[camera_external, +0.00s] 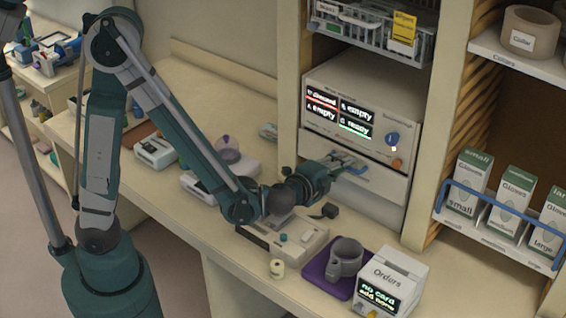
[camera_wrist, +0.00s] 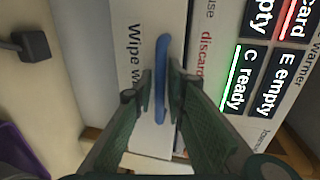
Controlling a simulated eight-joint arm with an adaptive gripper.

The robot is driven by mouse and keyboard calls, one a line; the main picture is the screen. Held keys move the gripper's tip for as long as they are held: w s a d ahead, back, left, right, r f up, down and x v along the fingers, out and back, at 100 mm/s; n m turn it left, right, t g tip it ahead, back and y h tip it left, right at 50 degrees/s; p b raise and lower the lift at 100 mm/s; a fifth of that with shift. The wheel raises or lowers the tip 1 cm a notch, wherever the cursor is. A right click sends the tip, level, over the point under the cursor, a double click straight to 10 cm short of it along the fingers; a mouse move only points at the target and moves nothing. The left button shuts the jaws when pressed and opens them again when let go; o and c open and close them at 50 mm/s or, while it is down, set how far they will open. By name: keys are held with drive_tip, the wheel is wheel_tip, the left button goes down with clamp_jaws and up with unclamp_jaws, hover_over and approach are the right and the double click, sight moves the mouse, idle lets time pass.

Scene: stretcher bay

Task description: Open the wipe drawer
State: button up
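The wipe drawer (camera_external: 384,192) is the pale front below the warmer's display panel. Its face (camera_wrist: 135,25), lettered "Wipe w…", fills the middle of the wrist view, and it looks shut. A blue bar handle (camera_wrist: 162,55) stands on that face. My gripper (camera_wrist: 161,88) is at the handle, one green finger on each side of it. A narrow gap shows between the fingers and the bar, so the gripper looks open around it. In the external view my gripper (camera_external: 340,166) reaches the drawer front and hides part of the handle (camera_external: 357,170).
The warmer (camera_external: 335,85) with lit labels sits above the drawer. On the counter below are a pale device (camera_external: 285,238), a purple mat (camera_external: 318,273) with a grey cuff (camera_external: 345,258), and an Orders box (camera_external: 393,278). Glove boxes (camera_external: 468,180) stand on the right shelf.

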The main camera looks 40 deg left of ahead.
clamp_jaws()
drive_tip(key=shift+s, duration=0.1)
drive_tip(key=f+b+v, duration=0.1)
drive_tip(key=f+v, duration=0.2)
drive_tip(key=v, duration=1.3)
drive_tip(key=s+f+b+v, duration=0.1)
drive_tip(key=f+v, duration=0.3)
drive_tip(key=v, duration=1.3)
drive_tip(key=shift+s, duration=0.55)
unclamp_jaws()
